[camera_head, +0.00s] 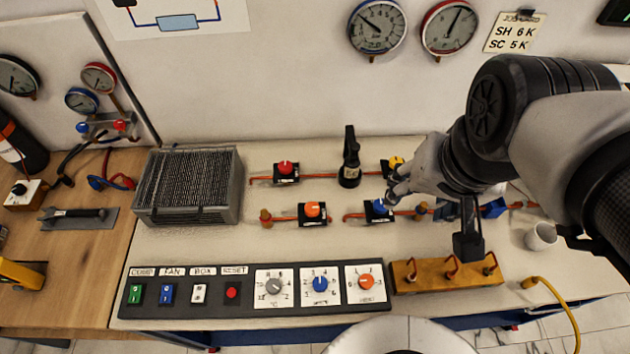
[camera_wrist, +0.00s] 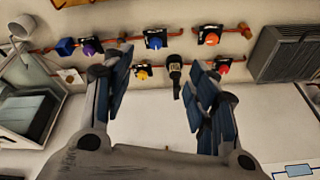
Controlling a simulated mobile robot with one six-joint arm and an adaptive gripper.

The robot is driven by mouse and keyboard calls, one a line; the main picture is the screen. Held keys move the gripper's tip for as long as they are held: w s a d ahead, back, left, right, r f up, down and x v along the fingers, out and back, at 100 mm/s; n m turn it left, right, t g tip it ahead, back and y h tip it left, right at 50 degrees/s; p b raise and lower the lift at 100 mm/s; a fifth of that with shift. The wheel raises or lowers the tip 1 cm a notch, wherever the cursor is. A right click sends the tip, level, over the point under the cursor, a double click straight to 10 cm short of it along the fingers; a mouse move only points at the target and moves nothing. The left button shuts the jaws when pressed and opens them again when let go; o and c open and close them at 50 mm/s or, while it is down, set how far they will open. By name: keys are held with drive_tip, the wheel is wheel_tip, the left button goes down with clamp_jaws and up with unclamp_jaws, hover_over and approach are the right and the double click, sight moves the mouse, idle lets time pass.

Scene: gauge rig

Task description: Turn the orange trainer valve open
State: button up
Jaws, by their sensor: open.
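The orange trainer valve (camera_head: 312,210) is an orange knob on a black block, set in a copper pipe on the pale bench. It also shows in the wrist view (camera_wrist: 211,38), at upper right, beyond the right finger. My gripper (camera_head: 396,188) is to its right in the head view, over the blue and yellow valves. In the wrist view my gripper (camera_wrist: 160,72) has its fingers spread wide, with nothing between them held. The gripper is apart from the orange valve. How far its knob is turned is too small to tell.
A blue valve (camera_head: 379,207), yellow valve (camera_head: 397,162) and red valve (camera_head: 285,168) stand nearby. A finned grey block (camera_head: 187,186) is at left. The control panel (camera_head: 250,311) lies in front.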

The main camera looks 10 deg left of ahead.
drive_tip(key=w+a+f+m+g, duration=0.2)
drive_tip(key=w+a+f, duration=0.1)
drive_tip(key=w+a, duration=0.5)
drive_tip(key=m+g, duration=0.2)
drive_tip(key=m, duration=0.1)
hover_over(312, 208)
wheel_tip(312, 208, down, 10)
wheel_tip(312, 208, down, 16)
drive_tip(key=b, duration=0.4)
drive_tip(key=shift+f, duration=0.2)
drive_tip(key=shift+c, duration=0.4)
drive_tip(key=c, duration=1)
